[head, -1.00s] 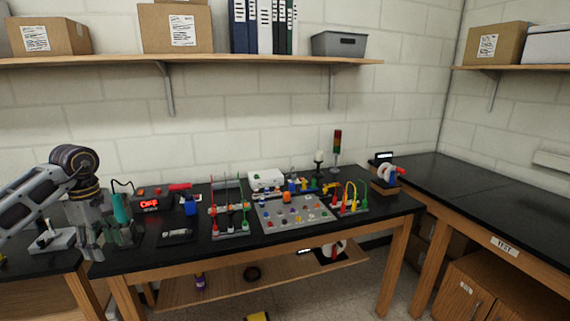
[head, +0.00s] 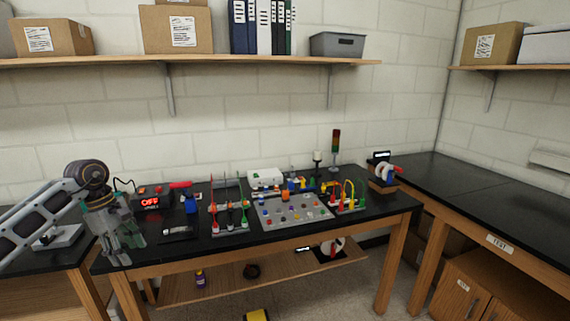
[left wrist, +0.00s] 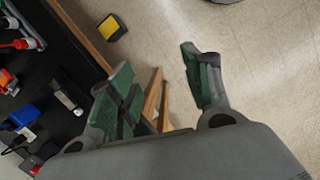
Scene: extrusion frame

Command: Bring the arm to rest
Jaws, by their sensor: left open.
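My left gripper (head: 126,246) hangs at the left front corner of the black-topped workbench (head: 190,255), its fingers pointing down and apart. In the left wrist view my left gripper (left wrist: 165,85) shows its two green-padded fingers spread, with only the floor and a wooden bench leg (left wrist: 152,98) behind the gap. Nothing is held between them. My right gripper is in neither view.
A red "OFF" display unit (head: 150,203), a blue block (head: 191,205) and a small black device (head: 178,232) lie right of the gripper. A grey board (head: 292,212) with coloured parts is mid-bench. A yellow-and-black object (left wrist: 112,28) lies on the floor.

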